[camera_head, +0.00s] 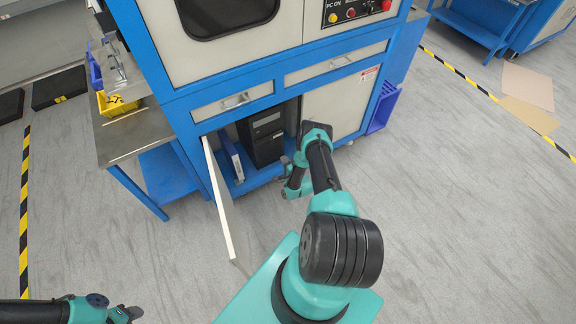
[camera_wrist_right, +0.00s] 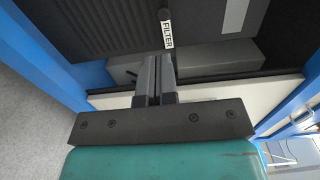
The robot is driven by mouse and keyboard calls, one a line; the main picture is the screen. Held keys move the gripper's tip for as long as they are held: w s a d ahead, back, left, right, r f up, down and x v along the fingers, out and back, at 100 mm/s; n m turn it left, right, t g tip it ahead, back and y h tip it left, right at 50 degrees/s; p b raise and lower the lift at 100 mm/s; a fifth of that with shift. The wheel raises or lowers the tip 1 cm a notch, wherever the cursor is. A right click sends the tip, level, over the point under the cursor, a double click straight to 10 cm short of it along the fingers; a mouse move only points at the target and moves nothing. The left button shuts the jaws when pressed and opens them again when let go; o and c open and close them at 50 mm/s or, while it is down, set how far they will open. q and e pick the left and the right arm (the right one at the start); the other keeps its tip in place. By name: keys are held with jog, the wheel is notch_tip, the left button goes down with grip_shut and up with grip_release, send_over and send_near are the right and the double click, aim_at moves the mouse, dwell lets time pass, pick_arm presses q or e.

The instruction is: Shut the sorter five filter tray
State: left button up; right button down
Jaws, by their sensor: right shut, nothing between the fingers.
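The sorter (camera_head: 245,50) is a blue and white machine with its lower left cabinet door (camera_head: 226,205) open. Inside stands a black computer tower (camera_head: 264,137). In the right wrist view, a white FILTER label (camera_wrist_right: 168,34) hangs below a small black knob, against a dark ribbed panel (camera_wrist_right: 100,25). A grey block (camera_wrist_right: 215,54), perhaps the filter tray, lies beside the label; how far it sticks out I cannot tell. My right gripper (camera_head: 286,163), also in the wrist view (camera_wrist_right: 157,62), is shut and empty, its tips close to the label. My left gripper (camera_head: 133,313) is at the lower left.
A blue binder (camera_head: 231,158) stands left of the tower. The open door is left of my right arm. A side table (camera_head: 130,135) with a yellow bin (camera_head: 115,104) adjoins the sorter on the left.

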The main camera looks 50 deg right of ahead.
jog(key=shift+v, duration=1.55)
jog(key=w+a+r+n+g+y, duration=0.3)
jog(key=w+a+r+n, duration=0.15)
jog(key=a, duration=0.45)
jog(key=w+a+r+n+g+y, duration=0.3)
jog(key=a+r+n+y, duration=0.15)
jog(key=a, duration=0.45)
jog(key=s+a+r+n+g+y, duration=0.3)
jog(key=s+a+r+n+g, duration=0.6)
jog(key=s+a+r, duration=0.8)
jog(key=shift+s+a+r+n+g, duration=0.15)
jog(key=shift+a+r+n+g, duration=0.2)
jog(key=shift+a+n, duration=0.7)
jog(key=shift+d, duration=0.25)
